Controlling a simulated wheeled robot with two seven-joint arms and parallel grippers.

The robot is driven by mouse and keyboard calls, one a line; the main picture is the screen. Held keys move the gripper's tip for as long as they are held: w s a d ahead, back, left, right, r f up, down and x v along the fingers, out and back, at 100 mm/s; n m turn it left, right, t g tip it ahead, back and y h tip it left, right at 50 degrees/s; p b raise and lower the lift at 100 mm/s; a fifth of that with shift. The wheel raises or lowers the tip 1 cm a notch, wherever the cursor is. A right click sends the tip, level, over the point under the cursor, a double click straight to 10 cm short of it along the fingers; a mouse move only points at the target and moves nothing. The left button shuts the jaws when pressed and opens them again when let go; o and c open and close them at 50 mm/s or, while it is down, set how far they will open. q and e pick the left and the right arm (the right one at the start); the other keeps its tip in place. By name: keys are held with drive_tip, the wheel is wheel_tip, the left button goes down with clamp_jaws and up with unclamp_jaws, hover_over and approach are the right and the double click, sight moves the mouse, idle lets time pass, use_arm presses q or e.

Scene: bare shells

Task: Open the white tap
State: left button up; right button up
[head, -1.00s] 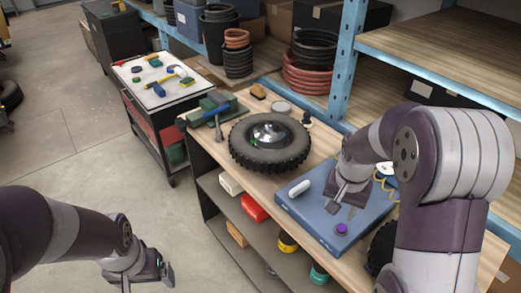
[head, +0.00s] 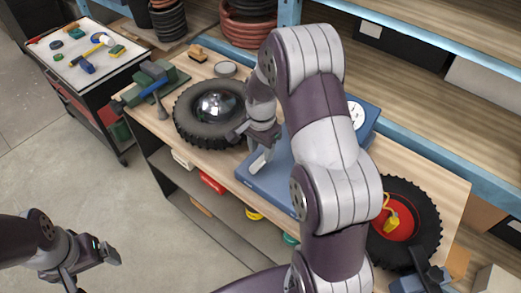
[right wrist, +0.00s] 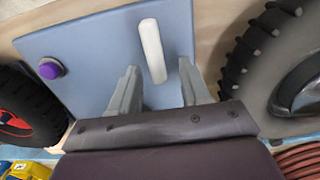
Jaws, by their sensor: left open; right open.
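The white tap (right wrist: 152,48) is a slim white lever on the blue panel (right wrist: 95,50). In the head view the tap (head: 262,161) shows near the left part of the panel (head: 254,182), just below my right gripper (head: 257,138). My right gripper (right wrist: 158,70) is open in the right wrist view, with the tap's near end between its two fingers in the picture. I cannot tell whether either finger touches it. My left gripper (head: 92,266) is open and empty over the floor, at the lower left of the head view.
A purple knob (right wrist: 50,68) sits on the panel. A large tyre with a silver hub (head: 210,113) lies left of the panel; another wheel with a red hub (head: 408,222) is on the right. A tool cart (head: 90,75) stands at the far left. My right arm hides much of the panel.

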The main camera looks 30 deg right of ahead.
drive_tip(key=shift+s+f, duration=0.2)
drive_tip(key=shift+f, duration=0.3)
drive_tip(key=shift+s+f, duration=0.3)
drive_tip(key=shift+f, duration=0.05)
drive_tip(key=shift+w+f, duration=0.1)
drive_tip(key=shift+w, duration=0.1)
drive_tip(key=c, duration=0.4)
clamp_jaws()
use_arm(q)
drive_tip(key=shift+s+r, duration=0.35)
